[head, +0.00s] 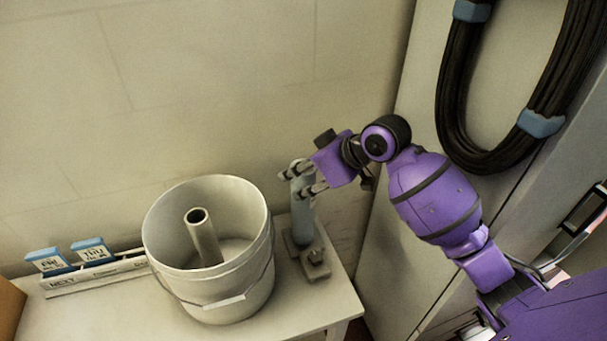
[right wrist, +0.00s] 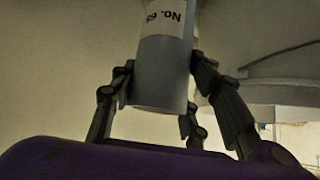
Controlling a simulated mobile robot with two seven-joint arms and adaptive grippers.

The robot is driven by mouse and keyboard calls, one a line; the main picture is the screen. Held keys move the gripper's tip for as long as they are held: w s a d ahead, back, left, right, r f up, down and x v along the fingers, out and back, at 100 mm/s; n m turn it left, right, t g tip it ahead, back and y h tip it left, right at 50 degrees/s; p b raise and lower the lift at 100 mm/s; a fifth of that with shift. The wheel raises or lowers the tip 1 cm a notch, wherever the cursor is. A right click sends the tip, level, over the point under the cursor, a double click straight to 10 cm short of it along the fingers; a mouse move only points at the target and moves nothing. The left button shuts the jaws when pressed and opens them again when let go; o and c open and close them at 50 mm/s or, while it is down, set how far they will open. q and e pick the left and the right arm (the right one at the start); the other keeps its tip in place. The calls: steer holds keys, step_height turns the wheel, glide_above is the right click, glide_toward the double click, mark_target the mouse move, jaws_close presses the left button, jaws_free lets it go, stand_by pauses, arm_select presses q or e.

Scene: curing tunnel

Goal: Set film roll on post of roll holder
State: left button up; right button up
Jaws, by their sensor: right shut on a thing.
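My right gripper (head: 306,182) is shut on an upright blue-grey cylinder, the film roll (head: 301,188). In the right wrist view the roll (right wrist: 158,85) stands between the fingers of the gripper (right wrist: 160,110), with a white label reading upside down. The roll's lower part comes down at a grey base (head: 290,243), which looks like the roll holder, on the table's right part. The post is hidden, and I cannot tell whether the roll is around it or just above it. My left gripper is not in view.
A pale bucket (head: 245,275) with a grey tube (head: 203,240) inside stands left of the roll on the white table (head: 325,305). A small block with a knob (head: 316,265) sits in front of the base. Blue cards (head: 92,251) stand at left. A wall is close behind.

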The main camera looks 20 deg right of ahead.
steer(key=shift+f, duration=0.35)
stand_by(0.3)
steer(key=o, duration=1.5)
steer(key=shift+c, duration=0.2)
steer(key=shift+f, duration=0.1)
